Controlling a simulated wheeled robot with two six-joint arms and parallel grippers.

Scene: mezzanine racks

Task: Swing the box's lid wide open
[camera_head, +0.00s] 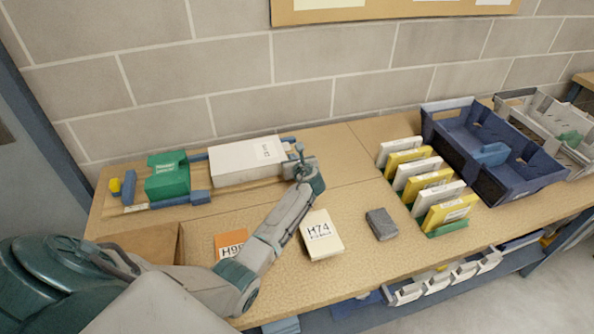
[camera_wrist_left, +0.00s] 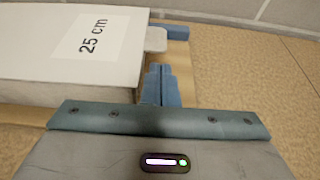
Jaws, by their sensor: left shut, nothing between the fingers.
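A long white box (camera_head: 240,162) lies on a wooden board at the back left of the bench. Its top looks closed and bears a label. In the left wrist view the white box (camera_wrist_left: 50,55) fills the upper left, with the label "25 cm" and a pale tab (camera_wrist_left: 156,39) sticking out at its right end. My left gripper (camera_head: 299,150) is at the right end of the box. In the wrist view its fingers (camera_wrist_left: 160,70) are together and empty, just beside the box and near the tab; contact cannot be told. My right gripper is not in view.
A green block (camera_head: 168,182) stands left of the white box. Cards (camera_head: 320,236) and a grey block (camera_head: 381,224) lie in front. A row of white and yellow packs (camera_head: 430,181) and a blue bin (camera_head: 508,178) are to the right. A brown carton is partly hidden by my arm.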

